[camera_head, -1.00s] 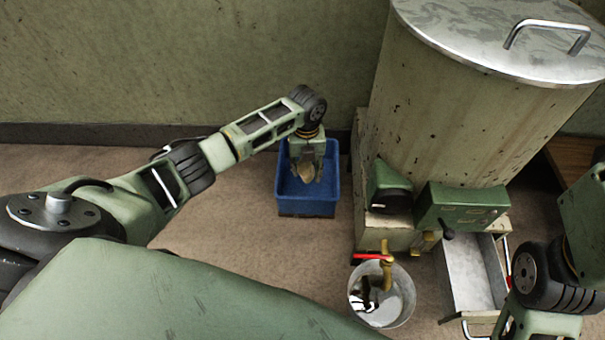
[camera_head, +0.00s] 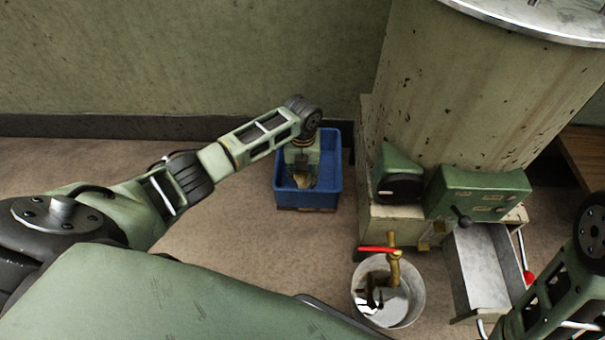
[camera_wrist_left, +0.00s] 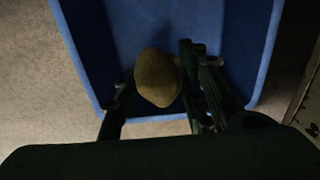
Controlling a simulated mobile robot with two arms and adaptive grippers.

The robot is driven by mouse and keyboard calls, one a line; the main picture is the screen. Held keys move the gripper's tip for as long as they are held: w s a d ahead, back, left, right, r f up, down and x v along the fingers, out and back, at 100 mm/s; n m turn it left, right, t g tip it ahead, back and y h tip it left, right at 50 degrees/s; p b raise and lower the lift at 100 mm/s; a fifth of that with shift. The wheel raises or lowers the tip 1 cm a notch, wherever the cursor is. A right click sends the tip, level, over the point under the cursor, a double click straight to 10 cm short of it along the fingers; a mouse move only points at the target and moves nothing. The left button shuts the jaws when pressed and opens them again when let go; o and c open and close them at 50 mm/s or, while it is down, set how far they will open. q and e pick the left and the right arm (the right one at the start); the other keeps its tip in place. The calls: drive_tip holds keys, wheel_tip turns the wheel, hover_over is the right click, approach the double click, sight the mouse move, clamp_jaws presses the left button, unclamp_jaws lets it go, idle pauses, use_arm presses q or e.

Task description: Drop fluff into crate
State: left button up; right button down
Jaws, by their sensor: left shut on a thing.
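The fluff (camera_head: 302,179) is a small tan-brown lump held by my left gripper (camera_head: 301,178). The blue crate (camera_head: 333,168) stands on the floor by the wall, and the gripper points down over it, within its outline in the head view. In the left wrist view the fluff (camera_wrist_left: 158,78) sits between the fingers (camera_wrist_left: 158,92), with the crate's blue wall (camera_wrist_left: 95,60) around and below it. I cannot tell how far it is above the crate floor. Part of my right arm shows at the lower right; its gripper jaws are outside the picture.
A tall stained tank (camera_head: 455,90) stands right of the crate, with green boxes (camera_head: 478,192) on its front. A metal bucket (camera_head: 410,297) sits below a brass tap with a red handle (camera_head: 377,249). An open metal drawer (camera_head: 482,265) is further right. Floor left of the crate is clear.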

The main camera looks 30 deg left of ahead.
use_arm(q)
drive_tip(key=o, duration=1)
wheel_tip(320, 180, up, 12)
idle(0.3)
idle(0.6)
